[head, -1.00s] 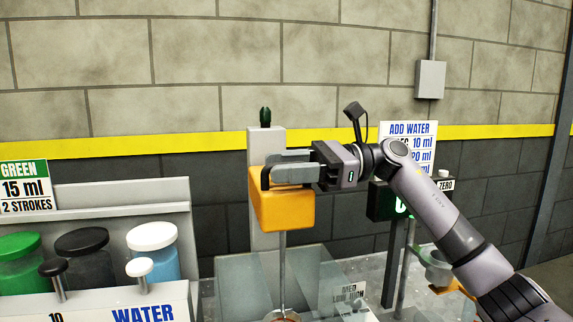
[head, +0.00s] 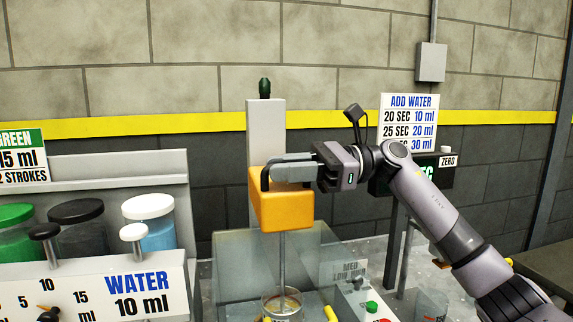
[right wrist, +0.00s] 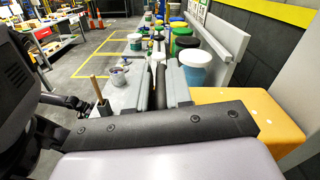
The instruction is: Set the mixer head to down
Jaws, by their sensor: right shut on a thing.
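The mixer head is an orange block (head: 283,210) on an upright grey column (head: 265,125). A thin shaft (head: 282,255) hangs from it, its lower end inside a clear cup (head: 282,304). My right gripper (head: 274,172) reaches in from the right and is shut on the dark handle (head: 265,180) at the mixer head's front; the fingers partly hide the handle. In the right wrist view the orange head (right wrist: 245,112) is at the right, beside the grey fingers (right wrist: 160,88).
A clear shield (head: 235,270) stands around the cup. A control panel with a green button (head: 372,307) is to its right. A dispenser labelled water (head: 140,292), with several lidded jars, stands at the left. A dark display (head: 435,172) is behind my right arm.

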